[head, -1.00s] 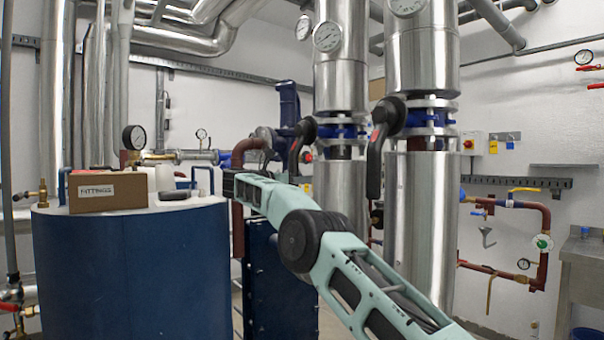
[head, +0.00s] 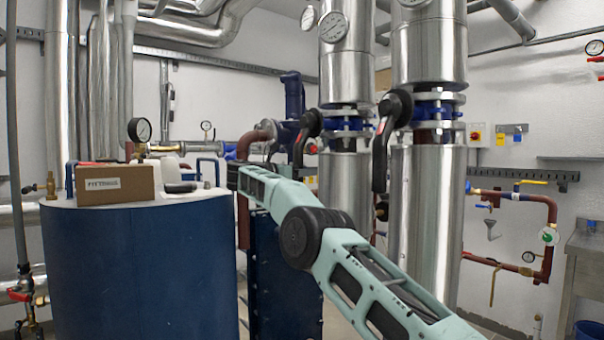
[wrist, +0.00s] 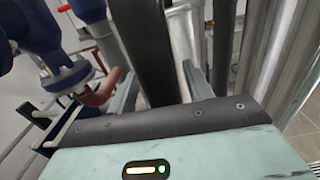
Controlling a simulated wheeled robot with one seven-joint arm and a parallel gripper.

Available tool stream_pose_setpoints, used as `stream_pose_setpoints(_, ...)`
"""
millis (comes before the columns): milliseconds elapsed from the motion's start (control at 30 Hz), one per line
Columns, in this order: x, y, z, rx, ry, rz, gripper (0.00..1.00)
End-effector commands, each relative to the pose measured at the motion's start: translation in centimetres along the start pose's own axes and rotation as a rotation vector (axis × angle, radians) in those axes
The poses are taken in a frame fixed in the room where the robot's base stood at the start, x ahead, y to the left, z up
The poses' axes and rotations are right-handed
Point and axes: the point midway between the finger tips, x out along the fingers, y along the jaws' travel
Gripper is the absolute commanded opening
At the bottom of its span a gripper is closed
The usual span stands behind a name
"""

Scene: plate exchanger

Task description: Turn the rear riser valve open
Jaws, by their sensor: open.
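Two riser valves with black lever handles sit on the silver vertical pipes in the head view. The rear riser valve (head: 343,125) is on the left pipe, its black lever (head: 305,138) hanging down. The front valve (head: 432,110) is on the right pipe, its black lever (head: 384,140) also hanging down. My gripper is hidden in the head view; only my pale green arm shows. In the wrist view my gripper (wrist: 160,85) is open, one finger on each side of a black lever (wrist: 146,45). I cannot tell whether either finger touches it.
A blue tank (head: 140,265) with a cardboard box (head: 114,183) on top stands at the left. A blue plate unit (head: 285,290) stands behind my arm. A blue flanged pipe (wrist: 68,75) and a red-brown pipe (wrist: 102,90) are left of my gripper in the wrist view.

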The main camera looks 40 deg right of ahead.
Motion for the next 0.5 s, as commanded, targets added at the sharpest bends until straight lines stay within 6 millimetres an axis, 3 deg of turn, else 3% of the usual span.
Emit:
stream_pose_setpoints(233,-2.1,0.0,-0.2,-0.001,0.001,0.0,0.51)
stream_pose_setpoints(500,-8.2,0.1,0.1,-0.001,0.001,0.002,0.51)
